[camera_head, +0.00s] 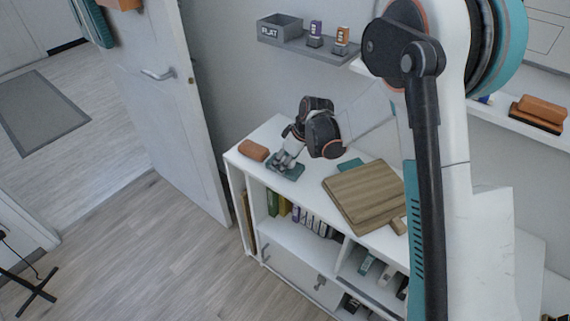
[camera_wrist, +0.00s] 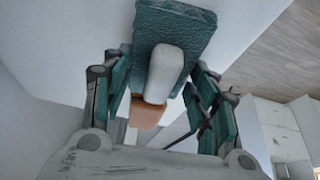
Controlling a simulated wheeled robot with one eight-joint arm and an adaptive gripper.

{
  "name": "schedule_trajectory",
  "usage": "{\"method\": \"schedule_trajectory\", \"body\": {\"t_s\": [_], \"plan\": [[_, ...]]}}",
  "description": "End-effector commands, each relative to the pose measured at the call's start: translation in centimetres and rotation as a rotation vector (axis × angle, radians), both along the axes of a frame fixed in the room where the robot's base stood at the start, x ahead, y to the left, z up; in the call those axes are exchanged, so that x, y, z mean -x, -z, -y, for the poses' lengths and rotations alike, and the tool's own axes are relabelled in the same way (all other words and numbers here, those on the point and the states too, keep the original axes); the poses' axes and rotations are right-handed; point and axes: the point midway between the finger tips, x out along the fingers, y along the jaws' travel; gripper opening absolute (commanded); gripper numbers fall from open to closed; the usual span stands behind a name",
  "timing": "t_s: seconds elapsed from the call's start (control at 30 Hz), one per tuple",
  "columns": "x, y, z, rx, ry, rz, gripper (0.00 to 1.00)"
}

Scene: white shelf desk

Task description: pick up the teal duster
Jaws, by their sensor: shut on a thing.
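The teal duster (camera_head: 285,169) is a flat teal block at the left end of the white desk's top, under my gripper (camera_head: 287,161). In the wrist view the duster (camera_wrist: 188,22) shows a textured teal pad with a pale rounded handle (camera_wrist: 163,72). My gripper's teal-padded fingers (camera_wrist: 158,78) stand on both sides of the handle, and the gripper is shut on the duster. I cannot tell whether the duster touches the desk top or is slightly above it.
An orange-brown block (camera_head: 253,150) lies just left of the duster. Wooden boards (camera_head: 364,196) and another teal item (camera_head: 350,165) lie to the right on the white desk (camera_head: 262,132). A wall shelf holds a grey tray (camera_head: 279,27). An open door (camera_head: 165,110) stands left.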

Motion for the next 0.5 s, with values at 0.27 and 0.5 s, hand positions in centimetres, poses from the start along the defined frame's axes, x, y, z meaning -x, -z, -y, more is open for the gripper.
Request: {"method": "schedule_trajectory", "body": {"t_s": [0.27,0.5], "plan": [[0.0,-1.1,0.0,0.000,0.000,0.000,0.30],[0.0,-5.4,0.0,0.000,0.000,0.000,0.30]]}}
